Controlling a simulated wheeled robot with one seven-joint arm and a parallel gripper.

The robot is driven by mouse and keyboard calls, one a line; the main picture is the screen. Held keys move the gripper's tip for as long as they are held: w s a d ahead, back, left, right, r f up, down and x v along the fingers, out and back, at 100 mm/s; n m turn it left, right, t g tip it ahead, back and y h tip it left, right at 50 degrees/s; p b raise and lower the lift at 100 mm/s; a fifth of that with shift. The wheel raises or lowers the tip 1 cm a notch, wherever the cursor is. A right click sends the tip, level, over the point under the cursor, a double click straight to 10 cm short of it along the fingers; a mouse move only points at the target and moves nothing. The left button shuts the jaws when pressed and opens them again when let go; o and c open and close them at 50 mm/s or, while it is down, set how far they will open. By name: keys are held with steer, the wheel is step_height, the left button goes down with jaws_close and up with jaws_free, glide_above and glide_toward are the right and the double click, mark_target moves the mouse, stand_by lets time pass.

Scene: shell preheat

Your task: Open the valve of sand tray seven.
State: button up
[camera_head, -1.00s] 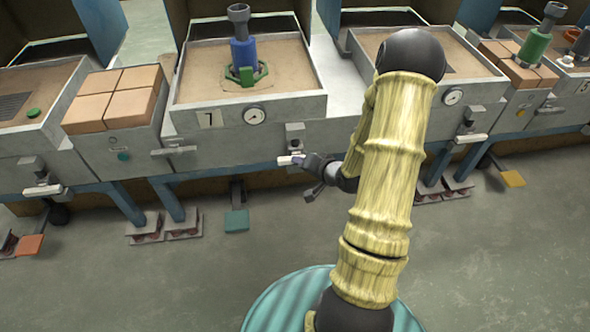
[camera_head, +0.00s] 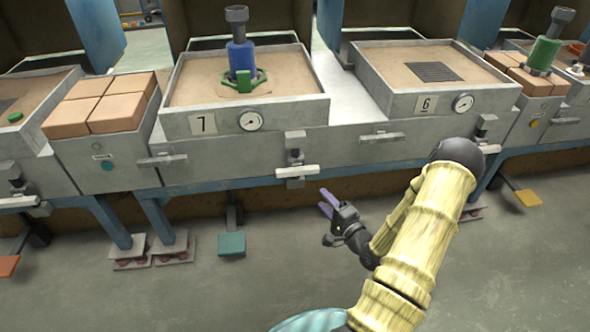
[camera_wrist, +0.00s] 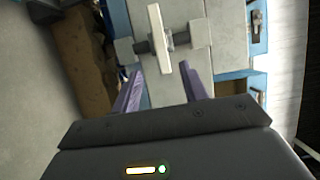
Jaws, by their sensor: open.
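Sand tray seven (camera_head: 285,122) is a grey box of sand with a "7" plate and a round gauge on its front. Its valve (camera_head: 296,171) is below the front, with a pale bar handle lying roughly level across a dark body between grey blocks. In the wrist view the handle (camera_wrist: 160,38) is ahead of the fingers and crosswise to the valve body. My gripper (camera_head: 325,203) is open and empty, below and to the right of the valve, apart from it. Its purple fingers (camera_wrist: 161,90) point towards the valve in the wrist view.
Sand tray six (camera_head: 440,103) stands to the right, with its own valve. A block of orange bricks (camera_head: 102,103) stands to the left. A teal pedal (camera_head: 231,244) is near the floor below tray seven. The floor in front is clear.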

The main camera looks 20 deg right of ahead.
mark_target(295, 168)
steer(key=w+b, duration=0.1)
steer(key=w, duration=0.4)
steer(key=w+a+b, duration=0.1)
steer(key=w+b, duration=0.1)
steer(key=w, duration=0.4)
steer(key=w+a+b, duration=0.1)
steer(key=w+b, duration=0.1)
steer(key=w, duration=0.4)
steer(key=shift+w, duration=0.1)
steer(key=shift+c, duration=0.4)
jaws_close()
